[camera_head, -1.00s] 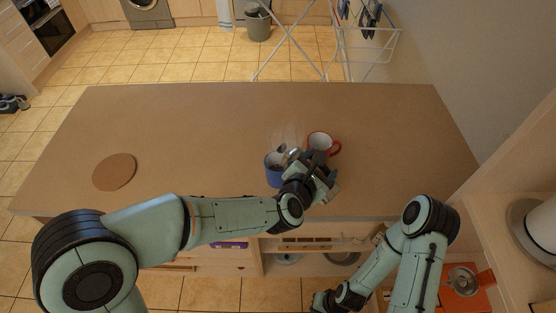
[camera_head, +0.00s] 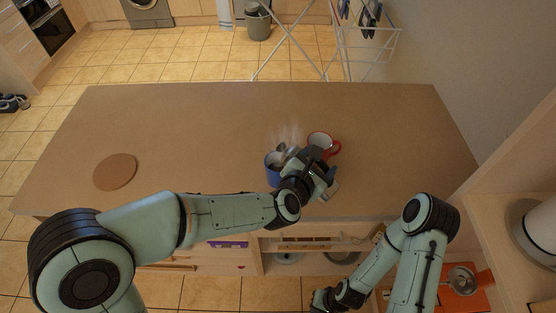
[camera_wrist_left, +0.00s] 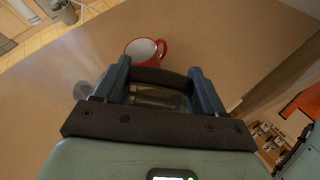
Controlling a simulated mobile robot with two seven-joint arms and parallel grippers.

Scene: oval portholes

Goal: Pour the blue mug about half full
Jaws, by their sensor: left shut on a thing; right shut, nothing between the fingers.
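The blue mug (camera_head: 272,176) stands on the counter in the head view, partly hidden by my left gripper and what it holds. My left gripper (camera_head: 306,163) is just right of the mug, shut on a silvery pouring vessel (camera_head: 283,147). The vessel's metal end is tilted over the mug, with pale steam above. In the left wrist view, a dark, shiny part of the vessel (camera_wrist_left: 158,97) shows between the fingers (camera_wrist_left: 160,85). The mug's fill level cannot be seen. My right gripper (camera_head: 322,300) is shut and empty, low in front of the counter.
A red mug (camera_head: 323,142), white inside, stands close behind my left gripper; it also shows in the left wrist view (camera_wrist_left: 146,50). A round brown mat (camera_head: 115,172) lies at the counter's left. The rest of the counter (camera_head: 200,120) is clear.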

